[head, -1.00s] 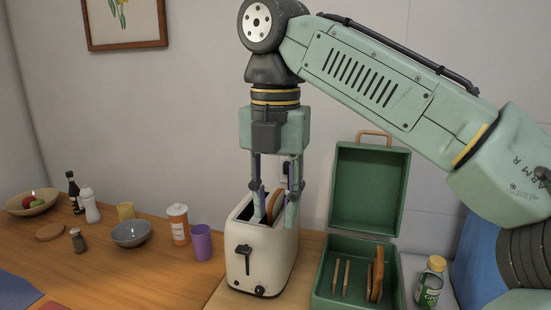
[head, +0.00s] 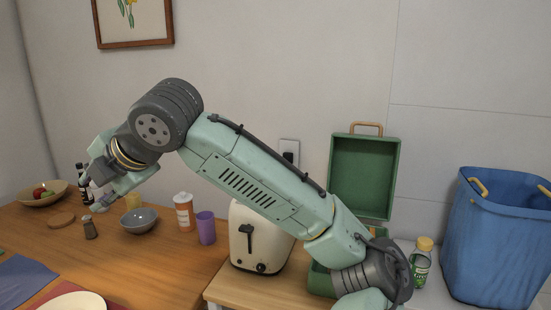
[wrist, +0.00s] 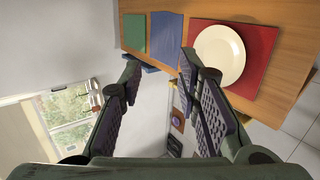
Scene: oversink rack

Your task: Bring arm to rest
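My arm reaches across the middle of the head view, bent at the raised dark joint. My gripper (head: 95,188) is at its left end, well to the left of the toaster. In the wrist view my gripper (wrist: 160,72) has its two fingers apart with nothing between them. The cream toaster (head: 250,238) stands upright on the wooden counter, apart from the gripper. My arm hides the toaster's top and slots, so I cannot tell what is in them.
An open green box (head: 362,185) stands behind my arm, beside a lidded jar (head: 421,266) and a blue bin (head: 500,240). A purple cup (head: 206,229), orange-labelled bottle (head: 184,214) and grey bowl (head: 139,220) stand left. A cream plate (wrist: 219,55) lies on a red mat (wrist: 262,42).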

